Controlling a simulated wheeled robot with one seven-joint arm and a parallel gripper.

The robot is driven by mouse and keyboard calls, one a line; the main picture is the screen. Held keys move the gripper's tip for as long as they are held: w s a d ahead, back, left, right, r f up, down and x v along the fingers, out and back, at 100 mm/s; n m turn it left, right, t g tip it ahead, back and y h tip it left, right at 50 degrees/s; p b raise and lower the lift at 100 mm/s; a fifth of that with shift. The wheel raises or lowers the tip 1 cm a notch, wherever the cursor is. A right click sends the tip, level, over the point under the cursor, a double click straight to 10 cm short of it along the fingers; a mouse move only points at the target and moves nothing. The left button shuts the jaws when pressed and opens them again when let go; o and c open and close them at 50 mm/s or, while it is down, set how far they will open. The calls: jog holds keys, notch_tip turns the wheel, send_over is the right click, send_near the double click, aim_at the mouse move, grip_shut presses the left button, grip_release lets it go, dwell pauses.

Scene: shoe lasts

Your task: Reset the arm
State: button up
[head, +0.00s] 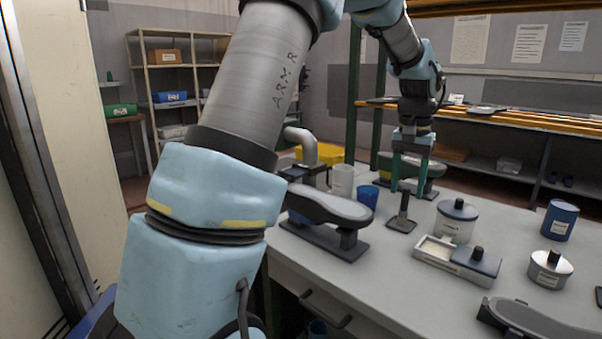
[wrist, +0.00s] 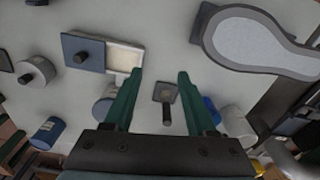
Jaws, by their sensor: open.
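My gripper (head: 408,190) hangs above the far part of the bench with its green fingers pointing down. In the wrist view my gripper (wrist: 160,75) shows two spread fingers with nothing held between them. A small dark tool with an upright handle on a square base (head: 402,223) stands on the bench below and apart from the fingers. It also shows in the wrist view (wrist: 167,95), beyond the gap between the fingers. My arm reaches across the head view and hides part of the room and bench.
A shoe last (head: 328,205) on a stand, a blue cup (head: 367,197) and a white mug (head: 342,180) stand left. A white jar (head: 455,225), a lidded box (head: 470,262), a blue can (head: 559,221) and a metal pot (head: 549,272) stand right. Shelves stand behind.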

jog(key=shift+n+t, duration=0.4)
jog(key=shift+n, duration=0.5)
jog(key=a, duration=0.3)
jog(key=a+f, duration=0.1)
jog(key=a, duration=0.3)
jog(key=a+f, duration=0.1)
jog(key=a, duration=0.3)
jog(key=shift+a+f, duration=0.15)
jog(key=shift+a, duration=0.1)
jog(key=s+a+f+n, duration=0.2)
jog(key=s+a, duration=0.3)
jog(key=a, duration=0.4)
jog(key=s+a+f+n, duration=0.1)
jog(key=s+a+f, duration=0.3)
jog(key=a, duration=0.6)
jog(key=s, duration=0.2)
jog(key=shift+s+n, duration=0.3)
jog(key=shift+n, duration=0.1)
